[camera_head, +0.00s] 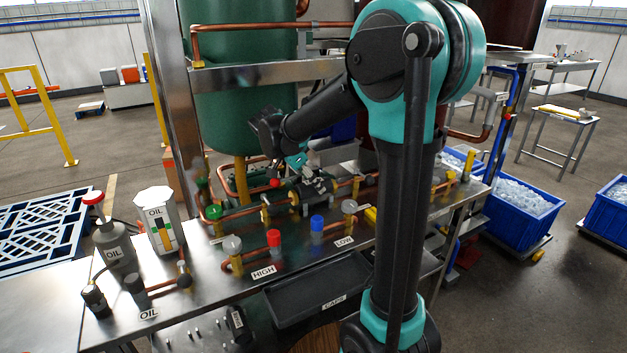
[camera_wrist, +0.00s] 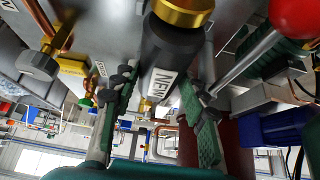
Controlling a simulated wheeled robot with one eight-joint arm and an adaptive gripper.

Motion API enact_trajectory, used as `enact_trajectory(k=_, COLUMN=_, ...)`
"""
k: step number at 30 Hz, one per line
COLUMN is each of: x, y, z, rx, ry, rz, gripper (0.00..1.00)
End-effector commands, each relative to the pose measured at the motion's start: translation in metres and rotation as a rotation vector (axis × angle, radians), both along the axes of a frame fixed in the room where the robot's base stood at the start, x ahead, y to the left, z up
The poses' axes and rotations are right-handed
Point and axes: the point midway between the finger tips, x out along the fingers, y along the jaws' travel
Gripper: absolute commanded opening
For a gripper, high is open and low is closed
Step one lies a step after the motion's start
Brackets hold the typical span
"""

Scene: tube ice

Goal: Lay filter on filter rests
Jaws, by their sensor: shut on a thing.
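The filter is a dark cylinder (camera_wrist: 172,55) with a white NEW label and a brass-coloured end, seen in the wrist view. My gripper (camera_wrist: 158,115) is shut on it, with a green-padded finger on each side. In the head view my gripper (camera_head: 298,162) is low over the back of the steel bench, at the copper pipe line. The dark filter (camera_head: 318,187) shows there between brass pipe fittings. I cannot make out the filter rests, nor whether the filter touches them.
A red-knobbed lever (camera_wrist: 295,18) stands close at the right in the wrist view. Blue (camera_head: 317,223) and red (camera_head: 274,238) caps stand in front of the pipe line. A black CAPS tray (camera_head: 290,308) and a white OIL container (camera_head: 160,222) are on the bench.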

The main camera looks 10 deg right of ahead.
Motion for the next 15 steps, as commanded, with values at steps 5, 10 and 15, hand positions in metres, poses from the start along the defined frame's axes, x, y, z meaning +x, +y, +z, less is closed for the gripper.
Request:
enact_trajectory(k=5, x=0.000, y=0.000, z=-0.005, rx=0.000, ry=0.000, rz=0.000, gripper=0.02)
enact_trajectory(k=10, x=0.000, y=0.000, z=-0.009, rx=0.000, ry=0.000, rz=0.000, gripper=0.02)
enact_trajectory(k=15, x=0.000, y=0.000, z=-0.014, rx=0.000, ry=0.000, rz=0.000, gripper=0.02)
